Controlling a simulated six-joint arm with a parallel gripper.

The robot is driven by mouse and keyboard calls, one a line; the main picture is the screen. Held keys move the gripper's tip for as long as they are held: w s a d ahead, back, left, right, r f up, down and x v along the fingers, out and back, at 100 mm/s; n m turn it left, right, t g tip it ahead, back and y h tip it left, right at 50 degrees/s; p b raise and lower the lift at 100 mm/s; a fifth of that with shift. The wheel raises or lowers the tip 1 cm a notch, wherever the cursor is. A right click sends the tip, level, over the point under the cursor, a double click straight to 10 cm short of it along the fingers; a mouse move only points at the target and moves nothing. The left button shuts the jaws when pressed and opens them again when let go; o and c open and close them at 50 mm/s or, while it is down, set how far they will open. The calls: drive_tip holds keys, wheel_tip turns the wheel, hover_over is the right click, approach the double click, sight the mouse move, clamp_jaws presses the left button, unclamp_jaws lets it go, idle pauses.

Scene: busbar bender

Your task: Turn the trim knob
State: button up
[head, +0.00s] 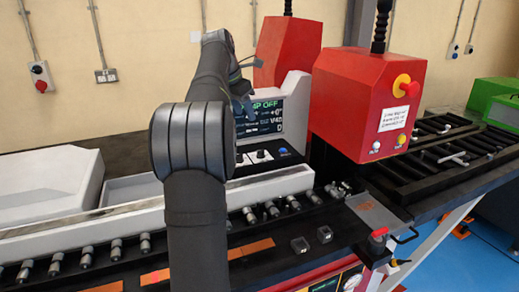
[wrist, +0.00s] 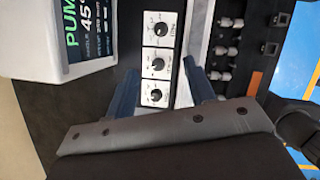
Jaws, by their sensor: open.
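Three dark round knobs on white label plates sit in a row beside the display in the wrist view: an upper knob (wrist: 161,29), a middle knob (wrist: 158,64) and a lower knob (wrist: 155,95). Their labels are too small to read surely, so I cannot tell which is the trim knob. My gripper (wrist: 159,68) is open, with one blue finger on each side of the row near the middle and lower knobs. No contact shows. In the head view, a dark knob (head: 262,154) shows on the panel; my arm hides part of the panel.
The display (head: 265,118) reads "...MP OFF". A red machine housing (head: 365,105) with a red-and-yellow stop button (head: 404,86) stands right of it. A rail with several grey rollers (head: 115,249) runs in front. A green box (head: 497,103) is far right.

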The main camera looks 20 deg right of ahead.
approach(260, 151)
drive_tip(key=shift+n, duration=0.4)
drive_tip(key=x, duration=0.9)
drive_tip(key=shift+d+r, duration=0.1)
drive_tip(key=c, duration=1)
